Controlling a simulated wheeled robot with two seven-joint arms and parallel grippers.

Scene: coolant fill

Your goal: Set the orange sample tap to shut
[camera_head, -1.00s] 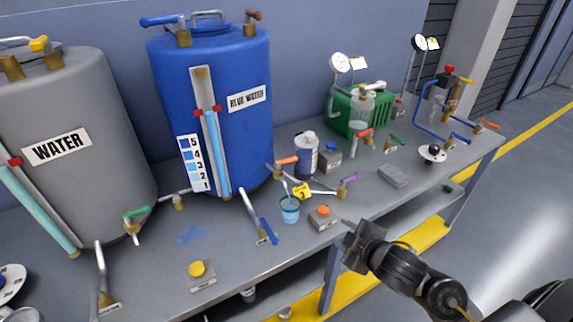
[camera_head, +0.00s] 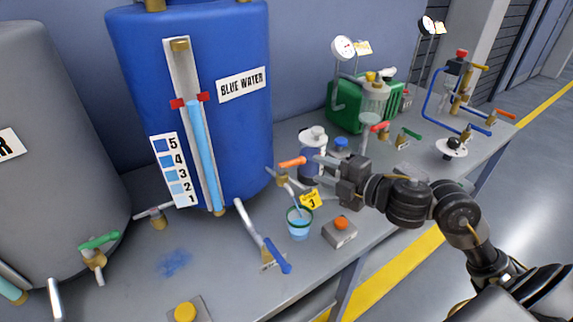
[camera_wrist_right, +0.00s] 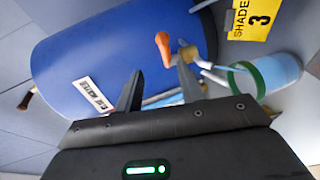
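The orange sample tap (camera_head: 292,162) sticks out low on the right side of the blue tank (camera_head: 225,60). Its orange lever lies sideways over a brass body (camera_head: 282,178). My right gripper (camera_head: 308,170) comes from the right, with its fingers pointing at the tap. In the right wrist view the gripper (camera_wrist_right: 158,68) is open and empty, and the near end of the orange lever (camera_wrist_right: 163,48) is just ahead of the gap between the fingertips. I cannot tell whether a finger touches the lever. My left gripper is not in view.
A cup of blue liquid (camera_head: 299,224) stands below the tap, by a yellow "3" tag (camera_head: 310,199). A box with an orange button (camera_head: 340,232) and a blue-handled lever (camera_head: 275,254) are near the front.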

